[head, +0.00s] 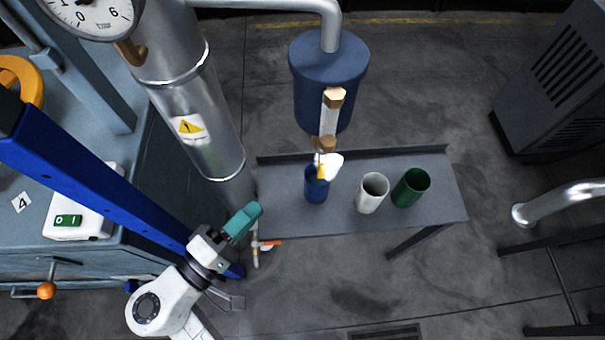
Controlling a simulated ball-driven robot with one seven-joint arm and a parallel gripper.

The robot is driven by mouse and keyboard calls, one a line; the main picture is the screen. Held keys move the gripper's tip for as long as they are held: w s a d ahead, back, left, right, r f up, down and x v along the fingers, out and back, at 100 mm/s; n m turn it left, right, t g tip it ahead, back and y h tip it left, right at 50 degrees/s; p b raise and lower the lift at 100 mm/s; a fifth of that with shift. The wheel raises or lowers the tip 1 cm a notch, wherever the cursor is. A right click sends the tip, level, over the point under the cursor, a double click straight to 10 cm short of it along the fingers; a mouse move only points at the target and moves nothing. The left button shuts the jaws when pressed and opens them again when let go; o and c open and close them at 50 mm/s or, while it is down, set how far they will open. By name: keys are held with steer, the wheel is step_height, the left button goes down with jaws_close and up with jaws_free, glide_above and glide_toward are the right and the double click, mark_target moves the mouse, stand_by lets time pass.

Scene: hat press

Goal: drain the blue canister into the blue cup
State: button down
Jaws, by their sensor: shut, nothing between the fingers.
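The blue canister (318,95) hangs from a silver pipe at the upper middle. A light strip with tan ends (331,113) runs down its front. Below it is a small outlet with a yellow and white part (326,166). The blue cup (316,186) stands upright on the grey shelf (280,220), under this outlet, which hides part of its mouth. I cannot tell whether liquid is flowing or in the cup. My gripper (253,211), with teal fingers, is shut and empty, left of the shelf and apart from the blue cup.
A white cup (372,192) and a green cup (411,188) stand right of the blue cup. A silver cylinder (200,115) with a gauge (92,14) is at the left. A small orange-handled valve (268,244) is close by my gripper. The shelf's right end is clear.

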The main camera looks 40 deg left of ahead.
steer(key=p, duration=0.1)
glide_toward(322, 167)
steer(key=w+a+f, duration=0.2)
steer(key=w+a, duration=0.1)
steer(key=a, duration=0.2)
steer(key=shift+w+d+f+p, duration=0.15)
steer(key=shift+w+d+p, duration=0.15)
steer(key=shift+w+d, duration=0.45)
steer(key=shift+w+d+f+p, duration=0.1)
steer(key=shift+w+d+p, duration=0.2)
steer(key=shift+w+d, duration=0.45)
steer(key=shift+w, duration=0.15)
steer(key=shift+f, duration=0.15)
